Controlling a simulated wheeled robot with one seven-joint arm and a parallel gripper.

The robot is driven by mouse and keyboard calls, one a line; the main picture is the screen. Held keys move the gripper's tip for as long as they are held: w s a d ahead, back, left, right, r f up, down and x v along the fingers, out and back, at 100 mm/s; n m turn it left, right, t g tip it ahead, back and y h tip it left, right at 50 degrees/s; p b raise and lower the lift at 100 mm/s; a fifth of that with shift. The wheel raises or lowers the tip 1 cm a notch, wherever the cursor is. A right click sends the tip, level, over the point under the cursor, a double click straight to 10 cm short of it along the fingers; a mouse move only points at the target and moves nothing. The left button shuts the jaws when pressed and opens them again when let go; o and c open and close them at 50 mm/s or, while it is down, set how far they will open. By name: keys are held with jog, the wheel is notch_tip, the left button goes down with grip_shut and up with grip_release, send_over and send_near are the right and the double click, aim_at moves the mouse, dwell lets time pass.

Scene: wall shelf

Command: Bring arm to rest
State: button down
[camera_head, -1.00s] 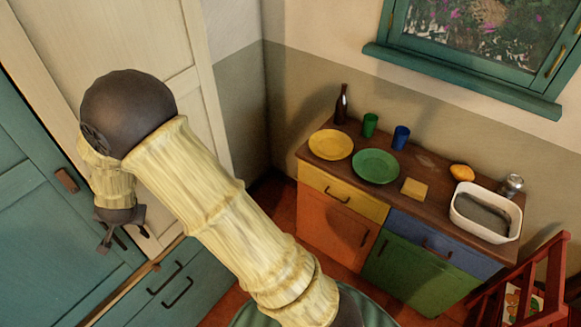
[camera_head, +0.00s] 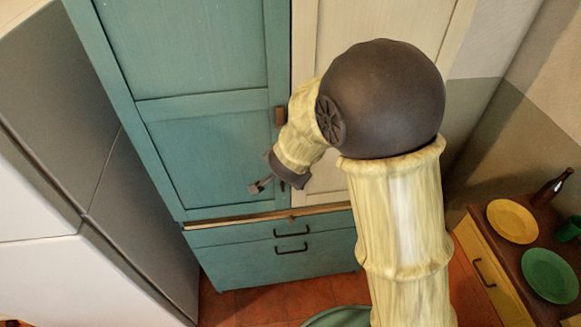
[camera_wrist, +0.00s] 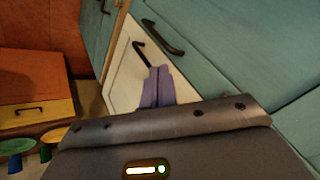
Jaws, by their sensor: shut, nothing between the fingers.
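My arm is bent, with its dark round elbow raised in the middle of the head view. My gripper (camera_head: 256,187) hangs in front of the teal cupboard door (camera_head: 215,140), near its lower right edge. In the wrist view, the gripper's two purple-grey fingers (camera_wrist: 158,88) are together, with nothing between them. They point towards a pale panel with a dark handle (camera_wrist: 157,55). I cannot tell from the head view whether the gripper touches the door.
Teal drawers (camera_head: 275,250) are below the doors. A large grey and white appliance (camera_head: 70,190) stands at left. At right is the wooden counter (camera_head: 515,265) with a yellow plate (camera_head: 512,220), a green plate (camera_head: 549,276) and a dark bottle (camera_head: 553,187). Red floor shows between.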

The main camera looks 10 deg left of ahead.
jog(key=shift+s+a+r, duration=0.1)
dwell(0.3)
jog(key=s+d+f+n+g+b, duration=0.1)
jog(key=s+d+f+n+b, duration=0.1)
jog(key=s+d, duration=0.3)
jog(key=s+d+f+n+g+h+b, duration=0.1)
jog(key=s+d+b, duration=0.4)
jog(key=d, duration=0.6)
jog(key=s+d+f+n+g+b, duration=0.2)
jog(key=s+d+f+n+b, duration=0.1)
jog(key=d, duration=0.6)
jog(key=shift+s+f+g+h, duration=0.3)
jog(key=shift+s+f, duration=0.5)
jog(key=shift+s, duration=0.1)
